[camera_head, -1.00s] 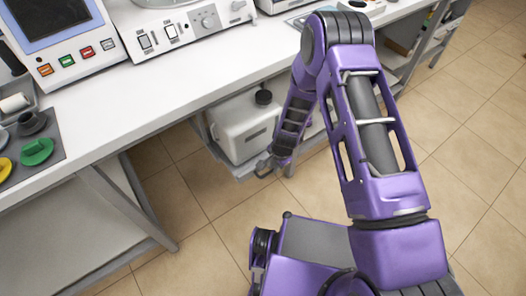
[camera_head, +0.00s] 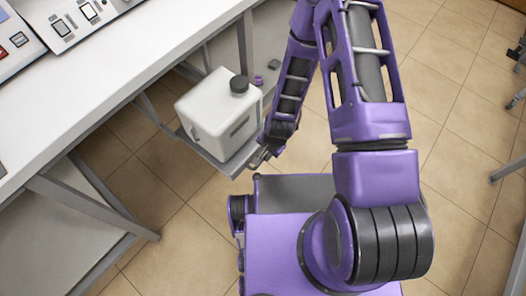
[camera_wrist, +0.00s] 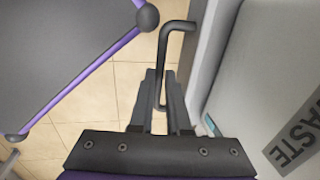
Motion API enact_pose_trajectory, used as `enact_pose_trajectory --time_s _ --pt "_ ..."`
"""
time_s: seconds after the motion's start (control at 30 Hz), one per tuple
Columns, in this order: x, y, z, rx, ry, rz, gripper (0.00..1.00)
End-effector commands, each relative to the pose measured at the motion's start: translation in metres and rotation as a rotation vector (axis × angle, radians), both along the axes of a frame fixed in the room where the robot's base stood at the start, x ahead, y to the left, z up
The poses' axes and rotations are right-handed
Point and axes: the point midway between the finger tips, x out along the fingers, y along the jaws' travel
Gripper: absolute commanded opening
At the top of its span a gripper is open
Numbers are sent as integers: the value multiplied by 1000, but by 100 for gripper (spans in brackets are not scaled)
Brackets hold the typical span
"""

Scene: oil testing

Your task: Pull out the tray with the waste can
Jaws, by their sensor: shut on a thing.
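The white waste can (camera_head: 218,112) with a dark cap stands upright on a grey tray (camera_head: 208,157) under the bench, and the tray sticks out past the bench's front edge. In the wrist view the can (camera_wrist: 275,75) is at the right with "WASTE" lettering. The tray's bent handle (camera_wrist: 178,27) passes between the fingers of my gripper (camera_wrist: 160,92). My gripper (camera_head: 258,160) is shut on the handle at the tray's front edge. The arm hides part of the tray's right side in the head view.
The white bench top (camera_head: 105,70) carries instruments at the upper left. A bench leg (camera_head: 100,210) slants at the lower left. My purple base is close in front of the tray.

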Motion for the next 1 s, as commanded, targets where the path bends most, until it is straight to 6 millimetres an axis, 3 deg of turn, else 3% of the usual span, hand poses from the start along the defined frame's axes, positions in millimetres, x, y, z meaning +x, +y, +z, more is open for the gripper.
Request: enact_pose_trajectory --time_s 0.2,0.23,0.4,0.77,1.0 --pt "1 -1 -1 -2 -1 -1 0" --pt "1 -1 -1 -2 -1 -1 18" --pt "0 -1 0 -1 0 -1 45" --pt "0 -1 6 -1 -1 -1 45" --pt "-4 -7 49 0 -4 -1 45"
